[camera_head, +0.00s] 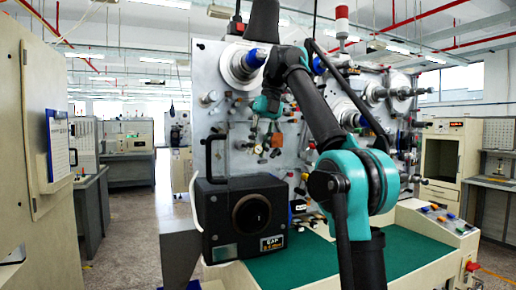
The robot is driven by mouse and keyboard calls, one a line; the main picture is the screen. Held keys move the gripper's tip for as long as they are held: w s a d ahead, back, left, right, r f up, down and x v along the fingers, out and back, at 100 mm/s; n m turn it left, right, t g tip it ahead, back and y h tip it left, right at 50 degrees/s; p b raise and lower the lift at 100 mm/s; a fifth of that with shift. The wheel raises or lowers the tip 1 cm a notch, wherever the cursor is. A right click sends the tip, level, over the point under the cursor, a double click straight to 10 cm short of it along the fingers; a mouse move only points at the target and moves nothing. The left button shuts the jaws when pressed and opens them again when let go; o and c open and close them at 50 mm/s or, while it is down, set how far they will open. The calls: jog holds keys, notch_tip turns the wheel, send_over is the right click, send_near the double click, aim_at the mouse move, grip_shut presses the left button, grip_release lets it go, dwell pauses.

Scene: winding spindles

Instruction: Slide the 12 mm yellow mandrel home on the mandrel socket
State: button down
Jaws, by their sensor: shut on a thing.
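My gripper (268,128) is at the end of my arm, in front of the upright metal panel, left of the panel's middle. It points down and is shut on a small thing. The mandrel socket cannot be picked out among the many fittings on the panel. I cannot tell whether the mandrel touches a socket.
The panel (222,130) carries several spindles and knobs, with a large silver spindle (243,64) at upper left. A black boxed unit (243,215) stands below, left of the green work surface (295,262). A control console (440,225) is at right. My forearm hides the panel's middle.

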jog(key=shift+w+a, duration=0.3)
jog(key=shift+w, duration=0.35)
jog(key=shift+w+a, duration=0.25)
jog(key=shift+w, duration=0.4)
dwell(1.5)
jog(key=c, duration=1.2)
grip_release()
